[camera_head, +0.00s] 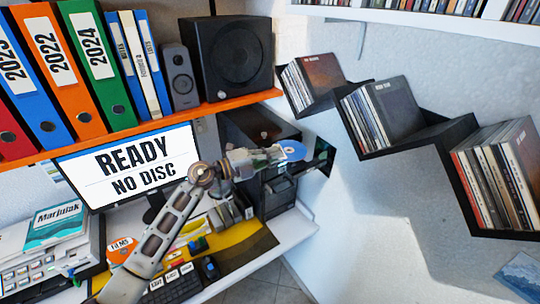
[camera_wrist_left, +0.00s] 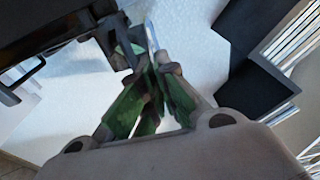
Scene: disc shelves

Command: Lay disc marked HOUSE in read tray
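My left gripper (camera_head: 275,155) is shut on a thin blue disc (camera_head: 291,150), held in the air in front of dark equipment. In the left wrist view the green fingers (camera_wrist_left: 150,75) pinch the disc (camera_wrist_left: 151,36), seen nearly edge-on. The marking on the disc is too small to read, so I cannot tell if it says HOUSE. A black device (camera_head: 248,124) stands behind the gripper; its dark body (camera_wrist_left: 55,28) fills the upper left of the wrist view. I cannot clearly make out its tray. My right gripper is not in view.
A monitor (camera_head: 140,165) reads "READY NO DISC". An orange disc marked FILMS (camera_head: 122,246) lies on the desk by the keyboard (camera_head: 172,284). Binders and speakers stand on the orange shelf (camera_head: 215,106). Stepped black wall shelves (camera_head: 425,138) hold sleeves at right.

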